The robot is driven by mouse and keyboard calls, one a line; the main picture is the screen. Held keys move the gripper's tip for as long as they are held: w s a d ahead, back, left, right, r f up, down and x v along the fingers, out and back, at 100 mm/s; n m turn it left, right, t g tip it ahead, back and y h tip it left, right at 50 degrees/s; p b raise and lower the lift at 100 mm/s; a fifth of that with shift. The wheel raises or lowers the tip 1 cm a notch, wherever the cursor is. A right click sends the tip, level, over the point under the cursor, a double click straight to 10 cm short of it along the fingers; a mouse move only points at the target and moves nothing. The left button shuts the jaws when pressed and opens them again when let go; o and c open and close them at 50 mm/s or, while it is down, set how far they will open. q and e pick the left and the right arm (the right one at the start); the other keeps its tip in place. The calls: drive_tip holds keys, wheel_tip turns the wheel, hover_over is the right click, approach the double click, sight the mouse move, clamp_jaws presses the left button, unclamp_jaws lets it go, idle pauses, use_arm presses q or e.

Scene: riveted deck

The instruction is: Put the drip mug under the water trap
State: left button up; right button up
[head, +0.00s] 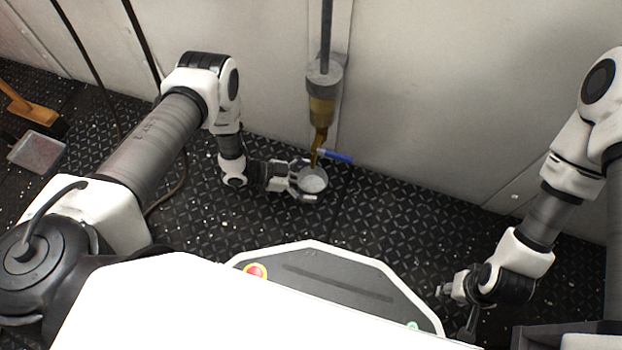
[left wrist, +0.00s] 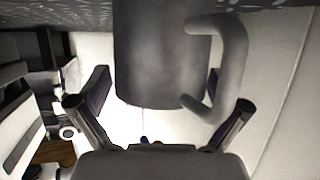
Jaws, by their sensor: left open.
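The drip mug (head: 312,181) is a grey metal mug on the dark deck, close to the wall. It stands below the water trap (head: 323,100), a grey and amber cylinder with a brass outlet and a blue lever (head: 338,156). My left gripper (head: 303,183) is open, its fingers around the mug's sides. In the left wrist view the mug (left wrist: 160,55) fills the middle, its handle to the right, and the open fingers (left wrist: 158,105) lie either side of its lower picture edge. Contact cannot be told. My right gripper (head: 455,300) is at the lower right, its fingers partly hidden.
The pale wall (head: 430,90) rises behind the trap. Dark cables run down the wall at left. The deck right of the mug is clear.

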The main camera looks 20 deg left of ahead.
use_arm(q)
drive_tip(key=p+v, duration=0.5)
drive_tip(key=v, duration=0.6)
drive_tip(key=s+r+n+g+y, duration=0.2)
drive_tip(key=s+r+n+y, duration=0.3)
drive_tip(key=s+n+y, duration=0.1)
drive_tip(key=s+a+r+n+g+y, duration=0.1)
drive_tip(key=s+r+n+g+y, duration=0.1)
drive_tip(key=s+r+n+y, duration=0.3)
drive_tip(key=s+n+y, duration=0.1)
drive_tip(key=s+n, duration=0.2)
drive_tip(key=s, duration=0.3)
drive_tip(key=shift+s+a+g+y, duration=0.3)
drive_tip(key=shift+y, duration=0.1)
